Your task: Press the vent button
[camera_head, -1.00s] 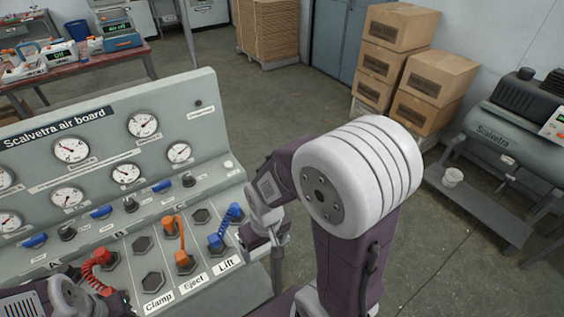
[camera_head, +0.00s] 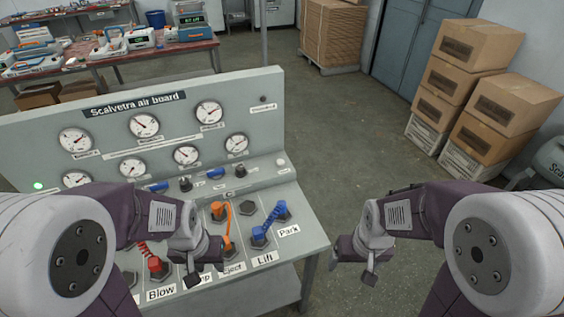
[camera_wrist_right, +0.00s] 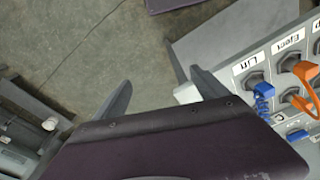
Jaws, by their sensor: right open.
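The grey Scalvetra air board (camera_head: 270,120) fills the left and middle of the head view. A small pale round button (camera_head: 281,161) sits at the right end of its ledge, with a dark knob (camera_head: 263,98) higher on the upright panel. No label reading "vent" is legible, so I cannot tell which control it is. My left gripper (camera_head: 205,271) is over the board's front edge, partly hiding the labels; its jaws are unclear. My right gripper (camera_head: 352,268) is apart from the board, to its right. The right wrist view shows its two fingers (camera_wrist_right: 160,77) spread and empty.
Blue (camera_head: 270,222), orange (camera_head: 226,222) and red (camera_head: 153,262) hoses rise from the board's sockets. Gauges and small valves line the board. Cardboard boxes (camera_head: 470,85) and a cluttered red bench (camera_head: 120,53) stand behind. The floor right of the board is open.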

